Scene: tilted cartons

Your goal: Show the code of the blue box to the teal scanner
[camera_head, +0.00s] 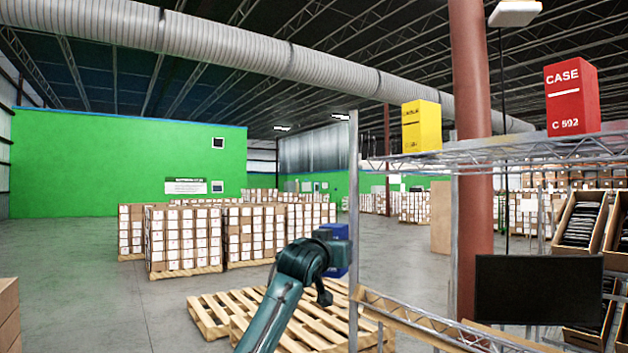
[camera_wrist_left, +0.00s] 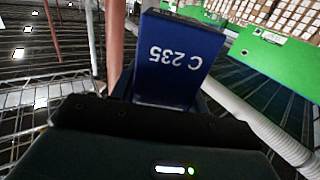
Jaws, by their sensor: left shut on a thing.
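The blue box (camera_head: 338,262) is just beyond the wrist of my left arm in the head view, beside the shelf's upright post. My left gripper (camera_head: 325,240) is shut on it and holds it off the floor. In the left wrist view the blue box (camera_wrist_left: 178,62) shows a face with "C 235" upside down in white print, and the dark gripper body covers its lower end. No barcode can be made out on the visible faces. I cannot make out a teal scanner in either view. My right gripper is out of view.
A wire shelf (camera_head: 500,152) on the right carries a yellow box (camera_head: 421,126) and a red box (camera_head: 571,95). A dark monitor (camera_head: 538,290) and tilted cartons (camera_head: 580,224) are below. A wooden pallet (camera_head: 214,314) lies on the floor near my arm. Stacked cartons stand behind.

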